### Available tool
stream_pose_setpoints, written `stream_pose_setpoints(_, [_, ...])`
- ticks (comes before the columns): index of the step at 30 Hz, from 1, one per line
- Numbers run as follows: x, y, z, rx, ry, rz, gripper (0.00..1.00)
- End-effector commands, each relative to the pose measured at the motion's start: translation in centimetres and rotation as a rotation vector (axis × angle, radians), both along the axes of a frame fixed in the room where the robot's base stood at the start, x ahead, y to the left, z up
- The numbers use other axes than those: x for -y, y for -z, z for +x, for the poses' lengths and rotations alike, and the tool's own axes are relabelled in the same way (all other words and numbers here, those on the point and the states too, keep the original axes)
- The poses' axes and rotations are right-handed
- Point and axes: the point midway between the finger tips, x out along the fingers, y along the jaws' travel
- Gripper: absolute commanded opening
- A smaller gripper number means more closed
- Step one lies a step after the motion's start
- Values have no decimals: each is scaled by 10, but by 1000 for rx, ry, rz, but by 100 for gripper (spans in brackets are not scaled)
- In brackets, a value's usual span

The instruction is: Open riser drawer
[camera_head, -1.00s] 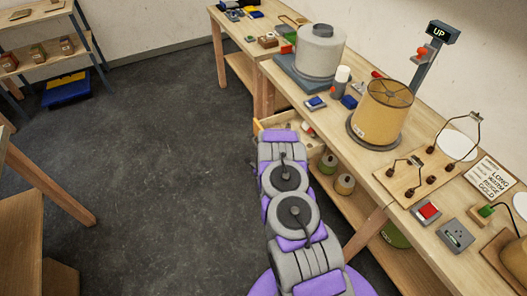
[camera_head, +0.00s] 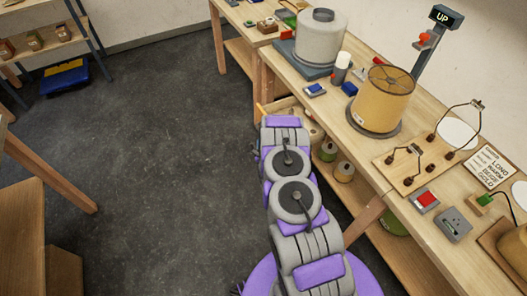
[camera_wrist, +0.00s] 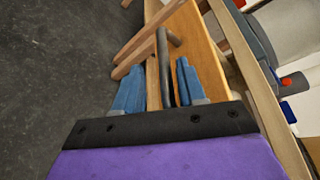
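The wooden drawer (camera_head: 282,104) shows under the bench top in the head view, just beyond the end of my arm, and its inside is partly visible. My arm covers much of it. In the wrist view, an orange-brown wooden panel (camera_wrist: 199,42) looks like its front, with a dark bar handle (camera_wrist: 163,62) on it. My gripper (camera_wrist: 157,78) has its two blue fingers apart, one on each side of the handle. Gaps show between the fingers and the bar. The gripper is hidden in the head view.
Small spools (camera_head: 343,171) stand on the shelf below.

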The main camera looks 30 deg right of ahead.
Motion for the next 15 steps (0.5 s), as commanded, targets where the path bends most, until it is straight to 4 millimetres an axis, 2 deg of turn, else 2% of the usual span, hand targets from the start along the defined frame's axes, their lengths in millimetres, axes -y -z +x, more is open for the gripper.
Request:
stream_pose_setpoints(5, [-10,-8,-22,-2,1,-2,40])
stream_pose_setpoints(15, [-38,-22,-85,-6,0,-8,40])
